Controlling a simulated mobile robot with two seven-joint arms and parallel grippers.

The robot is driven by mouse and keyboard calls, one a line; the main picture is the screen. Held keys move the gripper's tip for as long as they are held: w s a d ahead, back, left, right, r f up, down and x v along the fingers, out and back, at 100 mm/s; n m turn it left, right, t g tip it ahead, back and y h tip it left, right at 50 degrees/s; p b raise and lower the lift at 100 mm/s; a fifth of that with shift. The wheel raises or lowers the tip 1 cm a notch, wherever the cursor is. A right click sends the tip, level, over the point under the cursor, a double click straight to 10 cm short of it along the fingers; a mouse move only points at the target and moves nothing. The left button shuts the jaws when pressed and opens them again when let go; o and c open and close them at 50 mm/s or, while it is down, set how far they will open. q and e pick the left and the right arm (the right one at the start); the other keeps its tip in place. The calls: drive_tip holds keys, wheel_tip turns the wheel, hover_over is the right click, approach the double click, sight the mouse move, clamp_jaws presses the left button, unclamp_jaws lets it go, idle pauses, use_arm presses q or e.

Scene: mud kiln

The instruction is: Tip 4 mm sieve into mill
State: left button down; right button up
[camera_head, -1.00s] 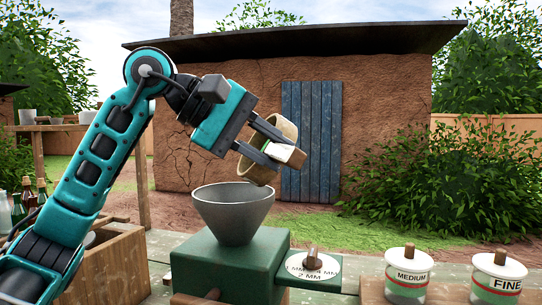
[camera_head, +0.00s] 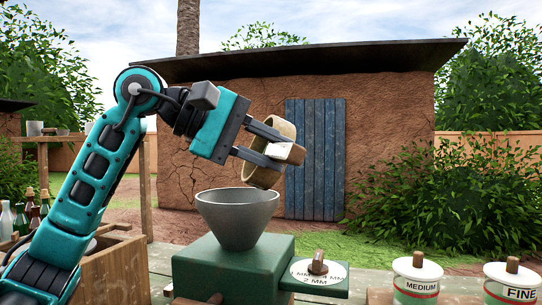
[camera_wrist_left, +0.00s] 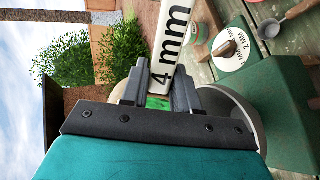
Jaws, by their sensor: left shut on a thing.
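The 4 mm sieve (camera_head: 282,143) is a round wooden-rimmed sieve with a handle block. My left gripper (camera_head: 284,156) is shut on its handle and holds it steeply tilted above the grey funnel (camera_head: 237,217) of the mill. The mill body (camera_head: 232,270) is a green box on the table. In the left wrist view the sieve's white label (camera_wrist_left: 170,45) reads "4 mm" between the fingers. The sieve's inside is hidden from me. My right gripper is not in view.
A selector knob (camera_head: 317,263) sits on a plate marked with mm sizes at the mill's right. Jars marked MEDIUM (camera_head: 416,280) and FINE (camera_head: 511,285) stand further right. A wooden crate (camera_head: 112,268) and bottles (camera_head: 30,215) are at the left.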

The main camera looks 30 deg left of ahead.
use_arm(q)
drive_tip(key=shift+s+a+f+t+h+b, duration=0.25)
drive_tip(key=shift+t+h+b, duration=0.3)
drive_tip(key=shift+b, duration=0.8)
drive_tip(key=shift+s+a+r+t+h+b, duration=0.15)
drive_tip(key=shift+r+t+h+b, duration=0.15)
drive_tip(key=shift+r+b, duration=0.1)
drive_tip(key=shift+s+a+r+t+h+b, duration=0.1)
drive_tip(key=shift+r+t+h+b, duration=0.05)
drive_tip(key=shift+r+t+b, duration=0.2)
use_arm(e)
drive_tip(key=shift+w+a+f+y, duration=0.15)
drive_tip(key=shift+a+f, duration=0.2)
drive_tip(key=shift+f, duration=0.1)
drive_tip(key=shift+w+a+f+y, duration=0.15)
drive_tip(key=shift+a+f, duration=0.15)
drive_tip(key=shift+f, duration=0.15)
